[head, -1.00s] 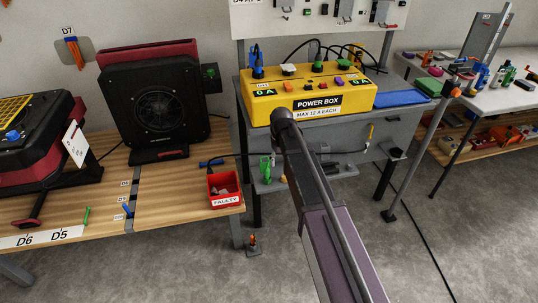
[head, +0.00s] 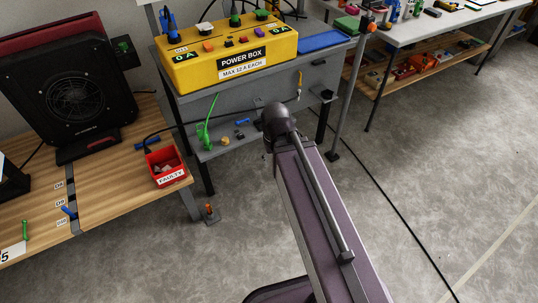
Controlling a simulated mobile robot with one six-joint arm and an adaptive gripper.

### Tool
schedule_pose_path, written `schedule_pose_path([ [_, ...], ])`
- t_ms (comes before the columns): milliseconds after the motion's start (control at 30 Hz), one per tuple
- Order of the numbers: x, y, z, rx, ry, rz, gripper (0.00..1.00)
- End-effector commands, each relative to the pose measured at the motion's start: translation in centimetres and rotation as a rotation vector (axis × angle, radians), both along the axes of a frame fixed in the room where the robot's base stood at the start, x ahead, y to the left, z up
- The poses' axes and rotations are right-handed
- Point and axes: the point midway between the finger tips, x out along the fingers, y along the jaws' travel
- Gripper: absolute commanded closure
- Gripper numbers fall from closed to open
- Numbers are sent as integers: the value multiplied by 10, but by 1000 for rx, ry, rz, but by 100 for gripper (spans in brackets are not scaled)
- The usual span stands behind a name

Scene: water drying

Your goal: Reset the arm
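My arm runs up from the bottom right of the head view to a dark rounded joint in front of the grey power box table (head: 225,97). My gripper cannot be made out; it is hidden behind the arm or out of the picture. The yellow power box (head: 228,56) stands on that table, with two displays reading 0 A and several coloured plugs on top.
A black fan unit (head: 75,95) and a red FAULTY bin (head: 167,166) stand on the wooden bench (head: 110,170) at left. A blue tray (head: 308,40) lies beside the power box. A black cable (head: 390,200) crosses the open floor at right.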

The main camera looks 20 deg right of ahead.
Motion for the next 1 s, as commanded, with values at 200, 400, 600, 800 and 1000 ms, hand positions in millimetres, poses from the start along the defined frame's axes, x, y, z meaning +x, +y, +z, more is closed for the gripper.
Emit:
schedule_pose_path([
  [200, 1, 0, 1, 0, 0, 2, 35],
  [400, 1, 0, 13, 0, 0, 2, 35],
  [600, 1, 0, 42, 0, 0, 2, 35],
  [800, 1, 0, 79, 0, 0, 2, 35],
  [1000, 1, 0, 115, 0, 0, 2, 35],
])
